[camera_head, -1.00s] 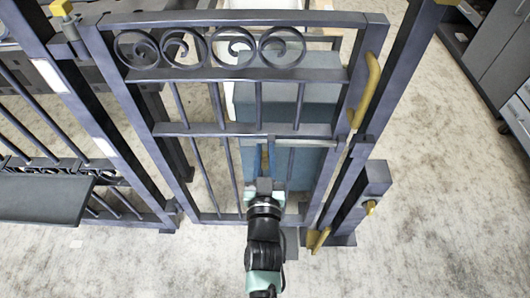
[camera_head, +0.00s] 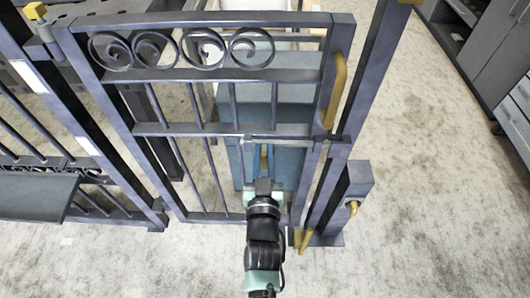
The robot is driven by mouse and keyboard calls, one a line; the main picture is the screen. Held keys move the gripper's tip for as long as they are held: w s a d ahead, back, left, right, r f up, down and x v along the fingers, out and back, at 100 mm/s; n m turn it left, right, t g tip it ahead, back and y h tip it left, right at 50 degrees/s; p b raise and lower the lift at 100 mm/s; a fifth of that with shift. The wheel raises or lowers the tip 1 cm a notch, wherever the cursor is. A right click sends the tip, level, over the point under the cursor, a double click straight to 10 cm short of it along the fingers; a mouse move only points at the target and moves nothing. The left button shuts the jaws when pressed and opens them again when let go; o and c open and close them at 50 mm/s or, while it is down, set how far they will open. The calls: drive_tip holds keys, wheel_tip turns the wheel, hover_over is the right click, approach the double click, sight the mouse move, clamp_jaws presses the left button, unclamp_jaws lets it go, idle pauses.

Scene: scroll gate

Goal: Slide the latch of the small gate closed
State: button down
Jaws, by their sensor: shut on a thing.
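The small gate (camera_head: 205,129) is a dark metal frame with scrolls along its top and a yellow handle on its right stile. The latch (camera_head: 290,140) is a thin horizontal rod across the gate's right half, at the level of the middle rail. Its right end lies near the dark fixed post (camera_head: 366,85), but I cannot tell whether it enters a catch. My gripper (camera_head: 264,155) is in front of the gate at the rod's left part. Its fingers are shut on a small yellow piece, apparently the latch's grip, which they partly hide.
A short post with a yellow knob (camera_head: 352,207) stands right of the gate. A fence panel (camera_head: 60,175) with a grey shelf is at the left. Grey cabinets (camera_head: 490,50) stand at the far right. The floor between is clear.

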drive_tip(key=c, duration=0.8)
unclamp_jaws()
drive_tip(key=shift+d, duration=0.45)
drive_tip(key=shift+c, duration=0.2)
drive_tip(key=shift+o, duration=0.4)
drive_tip(key=shift+a, duration=0.15)
drive_tip(key=shift+s, duration=0.1)
drive_tip(key=s+p, duration=0.2)
drive_tip(key=s, duration=1)
drive_tip(key=shift+s, duration=0.4)
